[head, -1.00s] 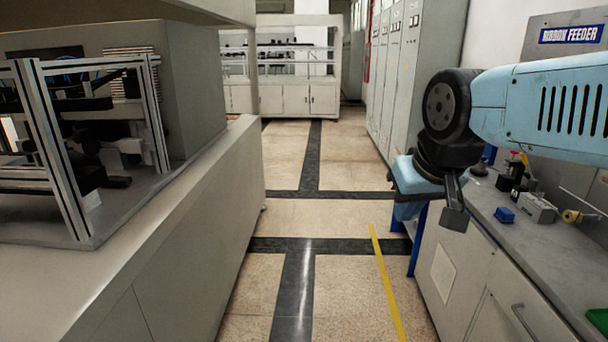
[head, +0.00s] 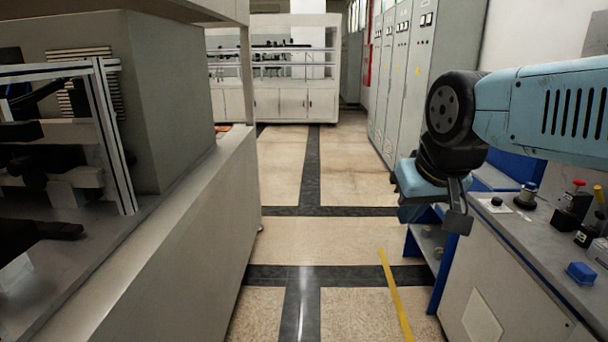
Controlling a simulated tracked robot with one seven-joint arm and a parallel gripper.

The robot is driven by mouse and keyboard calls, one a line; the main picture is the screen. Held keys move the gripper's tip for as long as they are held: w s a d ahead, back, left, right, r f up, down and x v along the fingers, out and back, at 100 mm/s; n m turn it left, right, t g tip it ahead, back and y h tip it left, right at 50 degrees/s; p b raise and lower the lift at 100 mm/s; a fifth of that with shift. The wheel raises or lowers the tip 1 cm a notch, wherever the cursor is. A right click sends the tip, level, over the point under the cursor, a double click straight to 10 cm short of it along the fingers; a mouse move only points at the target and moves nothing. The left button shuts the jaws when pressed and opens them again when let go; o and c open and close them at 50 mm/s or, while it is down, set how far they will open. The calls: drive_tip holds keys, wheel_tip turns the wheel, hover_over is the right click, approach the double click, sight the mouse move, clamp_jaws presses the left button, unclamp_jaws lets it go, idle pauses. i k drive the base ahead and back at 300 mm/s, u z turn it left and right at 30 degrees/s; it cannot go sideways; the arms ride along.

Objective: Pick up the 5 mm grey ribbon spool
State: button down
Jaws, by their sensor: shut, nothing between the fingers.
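I cannot make out a grey ribbon spool in the head view. My gripper (head: 457,221) hangs at the end of my light blue arm, at the right of the view. It points down in front of the left end of the right-hand bench and looks shut. Nothing shows between its fingers.
The grey bench (head: 540,265) at right carries a blue block (head: 581,273), black control boxes (head: 573,211) and a knob. A long counter (head: 200,225) with a framed machine lines the left. The tiled aisle (head: 345,240) between them is clear. Grey cabinets (head: 412,80) stand beyond.

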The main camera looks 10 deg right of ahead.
sight(426, 231)
drive_tip(key=u, duration=0.05)
drive_tip(key=i, duration=3.5)
drive_tip(key=z, duration=2.35)
drive_tip(key=i, duration=0.6)
drive_tip(key=u, duration=0.05)
